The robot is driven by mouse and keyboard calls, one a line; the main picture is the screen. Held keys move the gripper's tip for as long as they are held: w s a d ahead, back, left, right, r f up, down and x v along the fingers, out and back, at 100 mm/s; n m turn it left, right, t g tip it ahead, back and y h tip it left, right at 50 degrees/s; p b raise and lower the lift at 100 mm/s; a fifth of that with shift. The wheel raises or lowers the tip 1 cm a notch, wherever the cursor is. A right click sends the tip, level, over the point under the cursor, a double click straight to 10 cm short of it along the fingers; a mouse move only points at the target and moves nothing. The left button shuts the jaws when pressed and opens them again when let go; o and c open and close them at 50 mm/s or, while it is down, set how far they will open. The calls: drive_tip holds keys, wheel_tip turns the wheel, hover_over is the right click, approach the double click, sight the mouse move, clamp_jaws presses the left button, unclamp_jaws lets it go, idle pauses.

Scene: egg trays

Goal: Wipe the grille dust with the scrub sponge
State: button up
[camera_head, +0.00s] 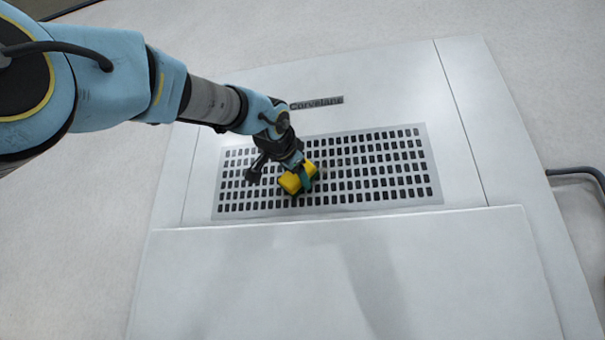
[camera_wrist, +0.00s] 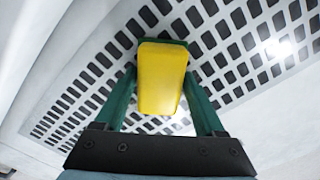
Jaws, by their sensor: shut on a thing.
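The scrub sponge (camera_head: 297,179) is a yellow block held at the end of my arm, in front of the grille. My gripper (camera_head: 301,176) is shut on it. In the wrist view the sponge (camera_wrist: 161,78) sits between the two green fingers of my gripper (camera_wrist: 160,82). The grille (camera_head: 375,165) is a grey panel with rows of dark slots; it also fills much of the wrist view (camera_wrist: 228,62). The sponge is over the grille's middle part, near its lower rows. I cannot tell whether it touches the grille. No dust can be made out clearly.
The grille is set in a large white unit (camera_head: 460,120) with a dark nameplate (camera_head: 316,103) above it. A white ledge or panel (camera_head: 300,280) lies below the grille. A dark cable or pipe (camera_head: 578,171) is at the right. The grille's right part is unobstructed.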

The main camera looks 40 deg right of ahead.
sight(283, 175)
drive_tip(key=shift+w+a+p, duration=0.35)
drive_tip(key=shift+w+a, duration=0.05)
drive_tip(key=shift+w, duration=0.3)
drive_tip(key=shift+w+a+p, duration=0.3)
drive_tip(key=shift+w+a, duration=0.05)
drive_tip(key=shift+w, duration=0.35)
drive_tip(key=shift+r+p, duration=0.8)
drive_tip(key=shift+r, duration=0.15)
drive_tip(key=shift+s+d+f+b, duration=0.15)
drive_tip(key=shift+s+d+b, duration=0.25)
drive_tip(key=shift+s, duration=0.2)
drive_tip(key=shift+s+d+b, duration=0.2)
drive_tip(key=shift+s+d, duration=0.3)
drive_tip(key=shift+s, duration=0.25)
drive_tip(key=shift+s+d+b, duration=0.15)
drive_tip(key=shift+s+d, duration=0.35)
drive_tip(key=shift+s, duration=0.25)
drive_tip(key=shift+s+d, duration=0.35)
drive_tip(key=shift+s, duration=0.3)
drive_tip(key=shift+s+d, duration=0.4)
drive_tip(key=shift+s, duration=0.3)
drive_tip(key=shift+s+d, duration=0.35)
drive_tip(key=shift+s, duration=0.3)
drive_tip(key=shift+s+d, duration=0.6)
drive_tip(key=shift+s, duration=0.3)
drive_tip(key=shift+s+d, duration=0.55)
drive_tip(key=shift+s, duration=0.3)
drive_tip(key=shift+s+d, duration=0.6)
drive_tip(key=shift+s, duration=0.3)
drive_tip(key=shift+a, duration=0.15)
